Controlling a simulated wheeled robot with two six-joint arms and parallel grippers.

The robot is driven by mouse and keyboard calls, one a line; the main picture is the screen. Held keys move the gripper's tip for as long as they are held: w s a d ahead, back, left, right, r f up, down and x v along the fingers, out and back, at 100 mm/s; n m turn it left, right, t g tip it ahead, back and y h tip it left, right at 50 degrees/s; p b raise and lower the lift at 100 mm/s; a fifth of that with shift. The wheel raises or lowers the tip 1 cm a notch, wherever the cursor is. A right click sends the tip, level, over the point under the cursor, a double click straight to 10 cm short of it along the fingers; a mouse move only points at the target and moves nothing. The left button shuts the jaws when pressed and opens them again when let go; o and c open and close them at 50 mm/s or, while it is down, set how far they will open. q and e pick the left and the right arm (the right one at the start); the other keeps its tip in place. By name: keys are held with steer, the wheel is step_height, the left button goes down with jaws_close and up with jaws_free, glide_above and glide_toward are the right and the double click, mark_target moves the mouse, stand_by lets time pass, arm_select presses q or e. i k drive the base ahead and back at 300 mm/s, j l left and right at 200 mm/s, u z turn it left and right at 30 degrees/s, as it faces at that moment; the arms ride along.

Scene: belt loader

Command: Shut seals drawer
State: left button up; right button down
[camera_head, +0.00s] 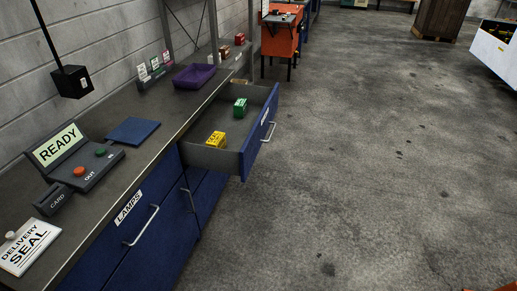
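A blue-fronted drawer (262,130) is pulled out from the workbench in the middle of the view. Its label is not visible, so I cannot tell if it is the seals drawer.
The bench top (143,108) holds a READY console (82,160), a blue pad (132,130), a purple tray (194,76) and a DELIVERY SEAL card (27,247). An orange stand (281,38) is beyond the drawer. The concrete floor (370,170) to the right is clear.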

mark_target(244, 137)
steer(key=i+l+u, duration=0.3)
steer(key=i, duration=0.2)
steer(key=i+l+u, duration=0.25)
steer(key=i, duration=0.3)
